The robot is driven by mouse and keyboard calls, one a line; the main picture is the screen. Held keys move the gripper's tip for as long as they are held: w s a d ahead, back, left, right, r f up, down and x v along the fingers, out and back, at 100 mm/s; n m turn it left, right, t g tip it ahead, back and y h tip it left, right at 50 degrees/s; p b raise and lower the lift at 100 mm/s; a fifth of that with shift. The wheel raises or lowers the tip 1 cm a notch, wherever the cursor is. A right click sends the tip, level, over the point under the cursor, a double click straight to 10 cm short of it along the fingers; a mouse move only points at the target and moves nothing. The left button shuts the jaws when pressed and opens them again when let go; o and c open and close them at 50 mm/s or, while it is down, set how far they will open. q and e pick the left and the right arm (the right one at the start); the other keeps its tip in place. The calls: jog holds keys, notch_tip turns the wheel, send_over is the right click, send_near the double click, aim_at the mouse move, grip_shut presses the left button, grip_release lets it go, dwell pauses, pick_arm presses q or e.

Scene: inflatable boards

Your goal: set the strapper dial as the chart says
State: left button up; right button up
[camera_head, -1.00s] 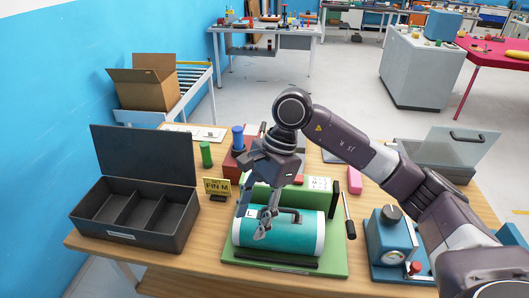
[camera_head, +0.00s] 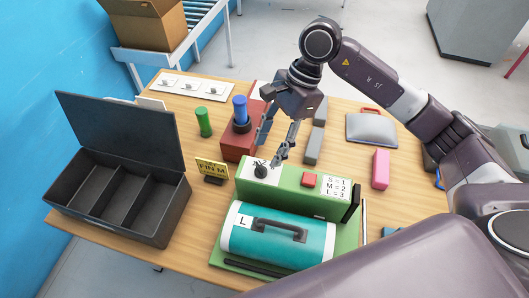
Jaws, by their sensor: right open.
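The green strapper (camera_head: 288,197) stands at the front middle of the table. Its black dial (camera_head: 261,170) sits on a white plate at the left of the back panel. The chart (camera_head: 336,187) on the same panel reads S=1, M=2, L=3. A teal rolled bundle (camera_head: 262,240) with a black handle and a white label "L" (camera_head: 244,221) lies in the strapper. My right gripper (camera_head: 272,151) is open and empty, its fingers pointing down just above and behind the dial. The dial's exact setting is too small to read. My left gripper is not in view.
A red button (camera_head: 309,180) sits between dial and chart. A yellow "FIN M" sign (camera_head: 212,168), green cylinder (camera_head: 204,122) and blue knobbed red block (camera_head: 239,140) stand nearby. An open black compartment box (camera_head: 120,203) is left, a pink block (camera_head: 380,169) right.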

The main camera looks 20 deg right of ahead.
aim_at(261, 165)
jog(key=p+x, duration=0.1)
jog(key=x, duration=0.3)
jog(key=shift+s, duration=0.1)
jog(key=shift+a+f+p, duration=0.25)
jog(key=shift+f+p, duration=0.1)
jog(key=shift+f, duration=0.3)
